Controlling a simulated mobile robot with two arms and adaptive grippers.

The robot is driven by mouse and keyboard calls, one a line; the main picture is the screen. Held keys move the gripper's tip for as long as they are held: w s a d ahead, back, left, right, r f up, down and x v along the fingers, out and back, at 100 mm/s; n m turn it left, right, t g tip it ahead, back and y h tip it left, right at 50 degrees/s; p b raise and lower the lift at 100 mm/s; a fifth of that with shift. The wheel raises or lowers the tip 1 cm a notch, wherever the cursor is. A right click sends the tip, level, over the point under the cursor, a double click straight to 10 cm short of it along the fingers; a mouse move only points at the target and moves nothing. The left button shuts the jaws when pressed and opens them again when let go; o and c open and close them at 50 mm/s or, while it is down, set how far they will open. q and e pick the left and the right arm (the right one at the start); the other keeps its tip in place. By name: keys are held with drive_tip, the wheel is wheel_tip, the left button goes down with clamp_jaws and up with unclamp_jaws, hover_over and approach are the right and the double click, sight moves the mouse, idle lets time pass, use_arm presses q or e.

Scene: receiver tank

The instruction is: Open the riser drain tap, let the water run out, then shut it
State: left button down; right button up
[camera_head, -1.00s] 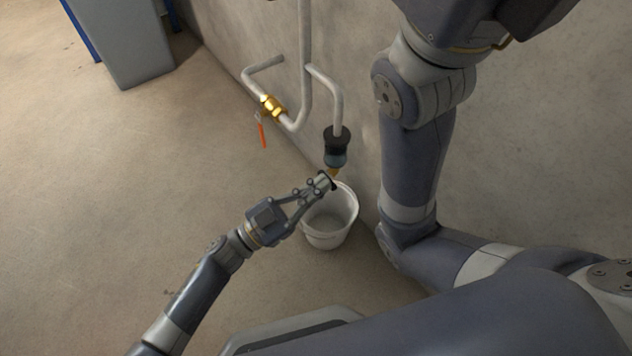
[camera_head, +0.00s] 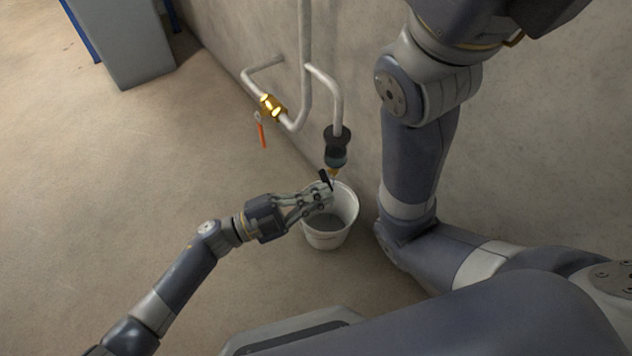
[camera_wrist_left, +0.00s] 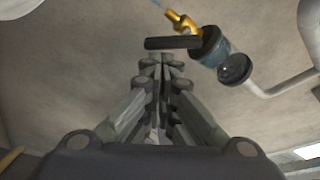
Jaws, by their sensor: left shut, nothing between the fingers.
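The riser drain tap hangs at the end of the grey drop pipe, with a dark body (camera_head: 336,150), a brass spout (camera_wrist_left: 181,21) and a black lever (camera_head: 324,179). In the left wrist view the black lever (camera_wrist_left: 172,43) lies crosswise just beyond my fingertips. A thin pale-blue streak (camera_wrist_left: 157,3) at the spout looks like running water. The white bucket (camera_head: 347,212) stands on the floor under the tap, with a darker grey surface inside. My left gripper (camera_head: 327,190) is shut and empty, over the bucket rim beside the lever; touching cannot be told. My right gripper is out of view.
A brass valve (camera_head: 272,107) with a hanging orange tag (camera_head: 262,135) sits on the branch pipe left of the riser (camera_head: 305,60). The concrete wall (camera_head: 540,130) is close behind. A grey cabinet (camera_head: 125,45) stands at upper left. The floor at left is clear.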

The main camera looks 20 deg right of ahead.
use_arm(q)
drive_tip(key=shift+f+m, duration=0.2)
drive_tip(key=shift+m, duration=0.3)
idle(0.3)
drive_tip(key=shift+r, duration=0.1)
